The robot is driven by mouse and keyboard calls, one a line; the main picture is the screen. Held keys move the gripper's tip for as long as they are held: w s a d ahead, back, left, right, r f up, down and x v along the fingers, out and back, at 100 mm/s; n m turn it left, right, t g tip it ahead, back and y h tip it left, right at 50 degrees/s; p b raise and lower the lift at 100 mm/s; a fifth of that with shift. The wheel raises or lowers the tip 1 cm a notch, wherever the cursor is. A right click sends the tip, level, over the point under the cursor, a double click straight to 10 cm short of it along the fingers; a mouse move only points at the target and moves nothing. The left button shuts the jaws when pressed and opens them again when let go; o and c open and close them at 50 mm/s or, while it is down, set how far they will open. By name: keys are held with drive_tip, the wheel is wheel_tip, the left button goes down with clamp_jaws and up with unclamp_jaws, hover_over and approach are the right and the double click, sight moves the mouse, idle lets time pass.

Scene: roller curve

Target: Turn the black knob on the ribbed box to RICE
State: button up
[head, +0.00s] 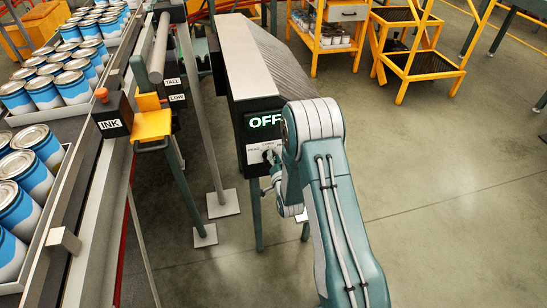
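The ribbed box (256,60) stands on legs in the middle of the head view, with a ribbed right side and a dark front face. A green display on its front reads OFF (265,121). Below it is a white label plate (254,157) with small lettering, partly covered by my arm. A small dark shape at the plate's right, perhaps the black knob (268,156), is mostly hidden. My gripper (272,180) is low at the box's front, beside the plate, largely behind my wrist. Whether it touches the knob, or how its fingers stand, I cannot tell.
A conveyor with blue and white cans (42,93) runs along the left. A yellow bracket (152,125) and a box marked INK (112,124) stand between it and the ribbed box. A yellow cart (325,30) and step stool (410,55) stand behind. Floor at right is clear.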

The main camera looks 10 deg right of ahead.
drive_tip(key=shift+w+d+r, duration=0.1)
drive_tip(key=shift+r, duration=0.05)
drive_tip(key=s, duration=1.1)
drive_tip(key=shift+s, duration=0.4)
wheel_tip(320, 180, up, 17)
drive_tip(key=s+n+g, duration=0.1)
drive_tip(key=n+g, duration=0.4)
drive_tip(key=g, duration=0.1)
drive_tip(key=s+a+r+n+g, duration=0.1)
drive_tip(key=s+r, duration=0.4)
drive_tip(key=s, duration=0.7)
drive_tip(key=s+r+n+g, duration=0.3)
drive_tip(key=s+r+g, duration=0.2)
drive_tip(key=s, duration=0.6)
drive_tip(key=shift+s+a, duration=0.35)
drive_tip(key=shift+s, duration=0.05)
